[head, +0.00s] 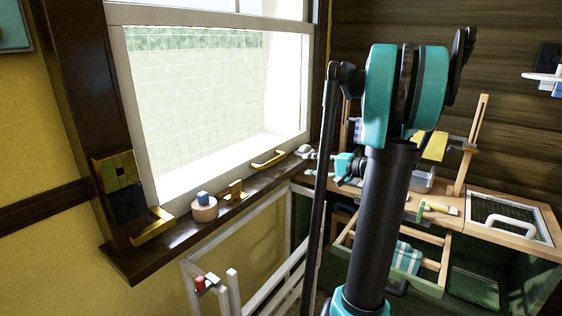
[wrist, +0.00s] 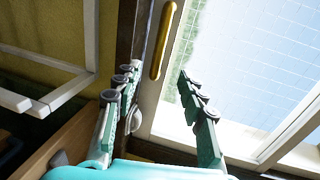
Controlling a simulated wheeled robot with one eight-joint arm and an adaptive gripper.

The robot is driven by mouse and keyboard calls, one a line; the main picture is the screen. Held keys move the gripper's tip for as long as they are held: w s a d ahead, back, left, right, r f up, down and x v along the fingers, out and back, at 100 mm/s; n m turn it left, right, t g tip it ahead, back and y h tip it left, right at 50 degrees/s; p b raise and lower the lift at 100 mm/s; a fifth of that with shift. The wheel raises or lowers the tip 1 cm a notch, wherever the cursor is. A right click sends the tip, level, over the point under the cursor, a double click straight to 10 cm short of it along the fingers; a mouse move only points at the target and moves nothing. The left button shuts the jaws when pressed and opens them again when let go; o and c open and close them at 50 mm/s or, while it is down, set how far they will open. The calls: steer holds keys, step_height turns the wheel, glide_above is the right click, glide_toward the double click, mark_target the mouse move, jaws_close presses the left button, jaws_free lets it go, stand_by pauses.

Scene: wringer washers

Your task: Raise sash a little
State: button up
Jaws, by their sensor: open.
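The white-framed window sash (head: 235,168) stands above the dark sill in the head view. A brass bar handle (head: 268,159) is at the right of its bottom rail. A second brass handle (head: 152,228) is at the left end. My gripper (head: 318,156) is just right of the nearer-right handle, partly hidden behind my arm. In the wrist view, my gripper (wrist: 158,74) is open and empty. A brass handle (wrist: 162,40) lies ahead of the fingertips, beside the white sash rail (wrist: 148,98). It appears apart from both fingers. Whether the sash is raised, I cannot tell.
On the dark sill (head: 185,238) stand a round wooden pot (head: 204,210) with a blue top and a small brass fitting (head: 235,190). A white rack (head: 230,290) is below. A bench with a framed washboard-like panel (head: 510,215) is at the right.

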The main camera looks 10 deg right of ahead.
mark_target(276, 162)
steer(key=x, duration=1.7)
steer(key=shift+w+a, duration=0.1)
steer(key=shift+w, duration=0.05)
jaws_close()
